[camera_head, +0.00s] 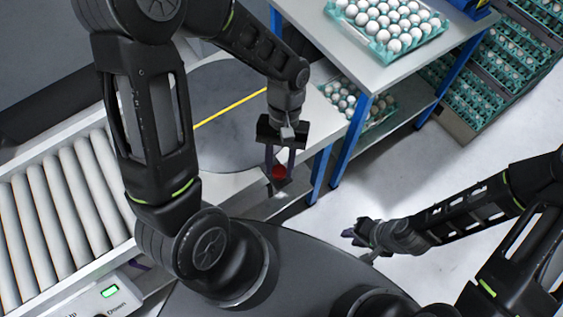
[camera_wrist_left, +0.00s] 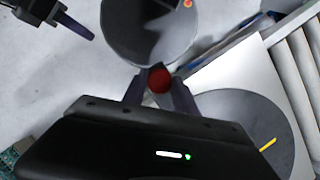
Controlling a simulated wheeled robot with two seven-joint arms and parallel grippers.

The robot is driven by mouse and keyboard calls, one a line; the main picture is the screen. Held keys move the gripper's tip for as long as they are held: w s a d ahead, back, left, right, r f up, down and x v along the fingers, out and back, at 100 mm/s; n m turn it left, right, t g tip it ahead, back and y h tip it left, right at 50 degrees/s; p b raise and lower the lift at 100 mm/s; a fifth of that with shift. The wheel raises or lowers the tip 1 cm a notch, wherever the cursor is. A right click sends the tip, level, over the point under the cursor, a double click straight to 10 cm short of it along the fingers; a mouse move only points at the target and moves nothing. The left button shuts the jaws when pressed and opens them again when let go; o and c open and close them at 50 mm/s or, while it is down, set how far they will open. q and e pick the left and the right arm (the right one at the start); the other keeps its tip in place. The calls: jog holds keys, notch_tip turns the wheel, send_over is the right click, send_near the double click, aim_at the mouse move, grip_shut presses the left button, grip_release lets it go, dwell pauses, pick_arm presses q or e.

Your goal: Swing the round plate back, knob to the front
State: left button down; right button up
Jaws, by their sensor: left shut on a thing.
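The round plate (camera_head: 215,85) is dark grey with a yellow line across it and lies at the end of the roller conveyor. It also shows in the left wrist view (camera_wrist_left: 235,115). The red knob (camera_head: 279,172) is at the plate's near right side. My left gripper (camera_head: 279,168) is shut on the knob, which shows between its fingers in the left wrist view (camera_wrist_left: 159,79). The join of knob and plate is hidden. My right gripper (camera_head: 362,243) is away to the right, over the floor, empty, with its fingers apart.
The roller conveyor (camera_head: 60,205) is at the left, with a control panel (camera_head: 105,300) in front. A blue-legged table (camera_head: 375,75) at upper right bears trays of eggs (camera_head: 390,22), with more below. Stacked trays (camera_head: 500,75) stand behind. Floor at right is clear.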

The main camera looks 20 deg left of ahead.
pick_arm(q)
jog(key=shift+s+a, duration=0.1)
jog(key=shift+s, duration=0.1)
jog(key=c, duration=1)
grip_release()
jog(key=shift+w+r, duration=0.3)
jog(key=shift+r, duration=0.2)
jog(key=v, duration=0.6)
jog(key=shift+w+a+r, duration=0.15)
jog(key=shift+r, duration=0.15)
